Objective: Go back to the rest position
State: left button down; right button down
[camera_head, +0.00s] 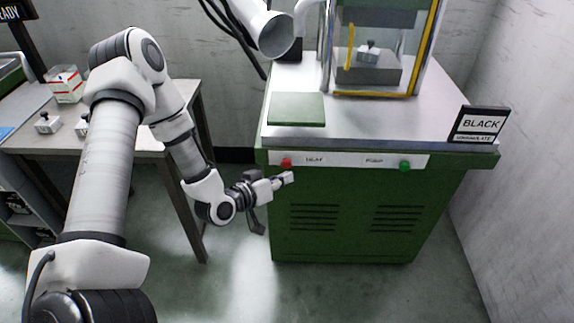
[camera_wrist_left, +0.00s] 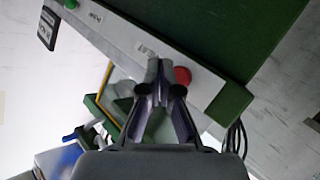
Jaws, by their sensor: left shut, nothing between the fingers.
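My left gripper (camera_head: 286,179) is in front of the green machine (camera_head: 345,215), just below its front control strip. It is shut and empty. In the left wrist view the closed fingers (camera_wrist_left: 160,68) appear beside the red button (camera_wrist_left: 183,75); whether they touch it I cannot tell. The red button also shows in the head view (camera_head: 286,162), just above the fingertips. A green button (camera_head: 405,166) sits at the right of the strip. My right gripper is not in view.
A side table (camera_head: 150,140) with small white parts (camera_head: 47,123) and a box (camera_head: 65,84) stands at the left. A yellow-framed enclosure (camera_head: 375,94) holds a grey block. The floor before the machine is clear.

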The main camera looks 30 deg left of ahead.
pick_arm(q)
jog(key=shift+s+d, duration=0.45)
jog(key=shift+s, duration=0.35)
jog(key=s+d+f+m+g+p, duration=0.4)
jog(key=s+d+f+g+p, duration=0.35)
jog(key=s+d, duration=0.35)
jog(key=s+a+f+g+y, duration=0.1)
jog(key=s+f+g, duration=0.1)
jog(key=s, duration=0.4)
jog(key=s+a+f+g+y, duration=0.1)
jog(key=s+f+g, duration=0.1)
jog(key=s, duration=0.5)
jog(key=shift+s+a+f+n+g+y, duration=0.15)
jog(key=shift+a+f+n+g+y, duration=0.2)
jog(key=shift+g, duration=0.5)
